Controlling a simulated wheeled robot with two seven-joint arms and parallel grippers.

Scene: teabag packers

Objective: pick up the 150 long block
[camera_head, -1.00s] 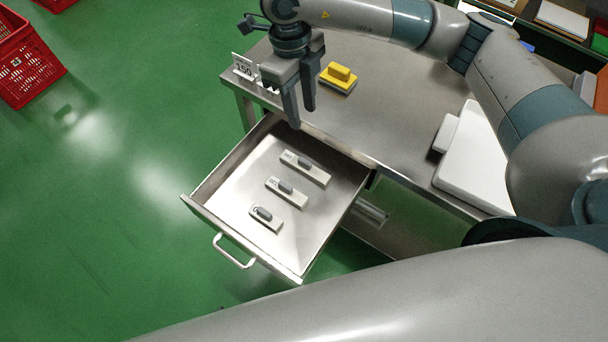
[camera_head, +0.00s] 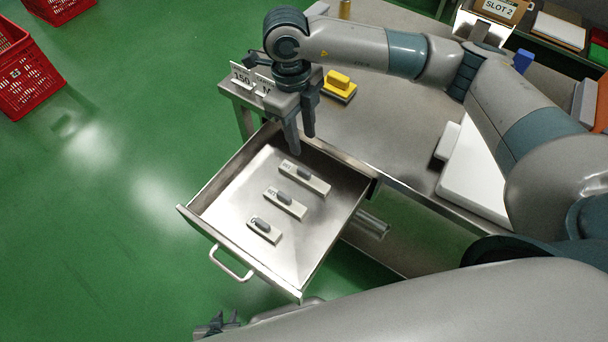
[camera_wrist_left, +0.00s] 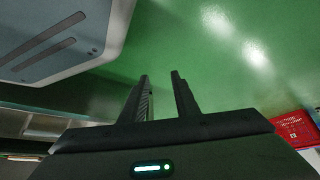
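Three pale blocks with grey grips lie apart in the open drawer (camera_head: 215,185): the longest (camera_head: 319,184) nearest the table, a middle one (camera_head: 297,211), and the shortest (camera_head: 271,237) nearest the handle. Their labels are too small to read surely, so I cannot tell by print which is 150. My right gripper (camera_head: 301,144) is open and empty, pointing down over the table-side end of the drawer, near the longest block. My left gripper (camera_head: 221,321) is low at the bottom edge; in the left wrist view its fingers (camera_wrist_left: 161,75) are apart with nothing between them.
A sign reading 150 (camera_head: 242,76) stands on the table corner, partly beside my right gripper. A yellow-topped block (camera_head: 339,84) and a white board (camera_head: 480,180) are on the table (camera_head: 385,130). Red crates (camera_head: 28,75) stand on the green floor, which is clear left of the drawer.

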